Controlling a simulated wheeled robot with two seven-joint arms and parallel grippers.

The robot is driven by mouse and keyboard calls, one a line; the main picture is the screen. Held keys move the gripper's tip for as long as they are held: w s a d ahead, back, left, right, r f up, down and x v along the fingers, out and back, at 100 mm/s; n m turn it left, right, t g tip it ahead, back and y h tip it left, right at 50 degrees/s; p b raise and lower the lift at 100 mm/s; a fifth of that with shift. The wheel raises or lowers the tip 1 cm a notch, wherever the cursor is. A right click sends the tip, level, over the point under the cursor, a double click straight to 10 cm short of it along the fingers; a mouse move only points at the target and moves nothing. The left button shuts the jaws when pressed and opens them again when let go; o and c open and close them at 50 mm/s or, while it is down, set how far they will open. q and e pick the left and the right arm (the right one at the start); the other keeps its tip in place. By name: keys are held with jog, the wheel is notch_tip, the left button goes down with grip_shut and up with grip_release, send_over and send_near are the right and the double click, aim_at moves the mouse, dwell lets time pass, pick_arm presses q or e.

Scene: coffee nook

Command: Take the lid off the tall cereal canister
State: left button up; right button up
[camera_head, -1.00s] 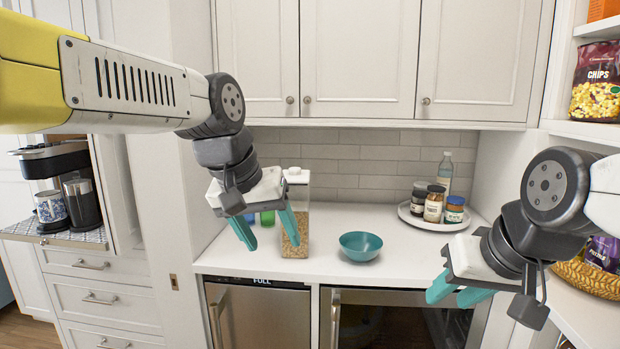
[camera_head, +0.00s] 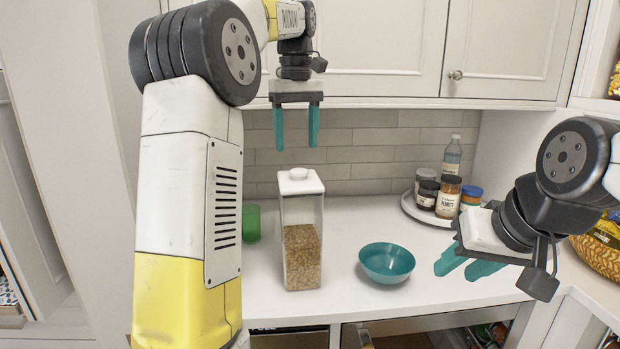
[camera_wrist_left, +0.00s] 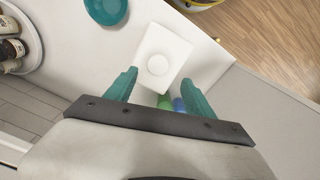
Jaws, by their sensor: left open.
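The tall cereal canister (camera_head: 302,240) stands upright on the counter, clear-walled and partly filled with brown cereal. Its white square lid (camera_head: 299,182) with a round knob is on top. In the left wrist view the lid (camera_wrist_left: 164,50) shows from above, just beyond the fingertips. My left gripper (camera_head: 297,146) is open and empty, pointing down above the canister with a gap between its fingertips and the lid. My right gripper (camera_head: 462,268) is at the right, above the counter's front edge, its teal fingers apart and nothing between them.
A teal bowl (camera_head: 387,262) stands right of the canister. A green cup (camera_head: 250,222) stands to its left. A round white tray (camera_head: 410,208) with several jars and a bottle (camera_head: 452,158) is at the back right. Upper cabinets (camera_head: 400,45) overhang the counter.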

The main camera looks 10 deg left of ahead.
aim_at(299, 170)
pick_arm(q)
jog(key=shift+d+f, duration=0.15)
jog(key=shift+f, duration=1.6)
jog(key=shift+d+f, duration=0.1)
jog(key=shift+f, duration=1.6)
grip_shut()
